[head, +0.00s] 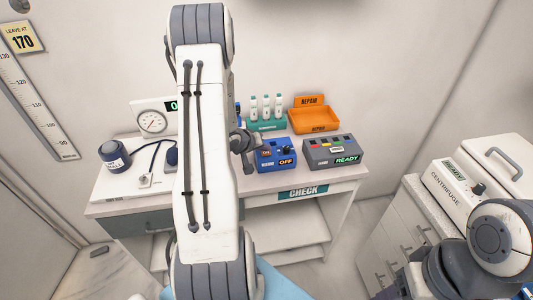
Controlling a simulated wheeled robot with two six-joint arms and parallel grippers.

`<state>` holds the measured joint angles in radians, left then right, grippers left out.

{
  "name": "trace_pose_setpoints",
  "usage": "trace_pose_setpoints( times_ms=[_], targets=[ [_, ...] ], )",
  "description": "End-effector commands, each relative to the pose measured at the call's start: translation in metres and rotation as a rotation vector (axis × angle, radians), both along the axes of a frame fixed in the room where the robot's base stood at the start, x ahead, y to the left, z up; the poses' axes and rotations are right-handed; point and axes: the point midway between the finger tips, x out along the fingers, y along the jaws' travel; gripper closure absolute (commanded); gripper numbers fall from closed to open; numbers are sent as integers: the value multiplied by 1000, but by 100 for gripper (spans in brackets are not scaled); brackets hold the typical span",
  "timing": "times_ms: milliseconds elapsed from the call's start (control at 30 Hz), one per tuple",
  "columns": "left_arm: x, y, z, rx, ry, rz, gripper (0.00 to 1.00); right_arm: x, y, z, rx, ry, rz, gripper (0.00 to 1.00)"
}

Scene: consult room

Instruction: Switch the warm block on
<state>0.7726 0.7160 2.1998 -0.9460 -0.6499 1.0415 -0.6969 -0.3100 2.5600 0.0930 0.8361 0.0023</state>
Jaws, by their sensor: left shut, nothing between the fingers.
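A blue box (266,163) with a lit OFF sign (286,161) sits on the desk, right of the middle of the head view. It has a small dark switch or knob (287,150) on top and an orange-marked label too small to read; it looks like the warm block. My left gripper (243,142) is shut and empty, just left of the blue box. My left arm covers much of the middle, and I cannot tell whether the gripper touches the box. My right gripper is out of view.
A grey box (340,156) showing READY stands right of the blue box. Behind are a green rack (266,125) of vials and an orange REPAIR tray (317,121). A dial gauge (153,122) and dark jar (114,156) stand left. A centrifuge (462,184) is at right.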

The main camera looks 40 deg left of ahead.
Motion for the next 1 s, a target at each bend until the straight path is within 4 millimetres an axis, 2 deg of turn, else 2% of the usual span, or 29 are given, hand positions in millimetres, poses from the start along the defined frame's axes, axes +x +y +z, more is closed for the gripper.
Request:
trace_pose_setpoints(
  times_ms=[1000],
  targets=[
    [0, 0, -9, 0, 0, 0, 100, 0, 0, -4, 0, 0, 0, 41]
  ],
)
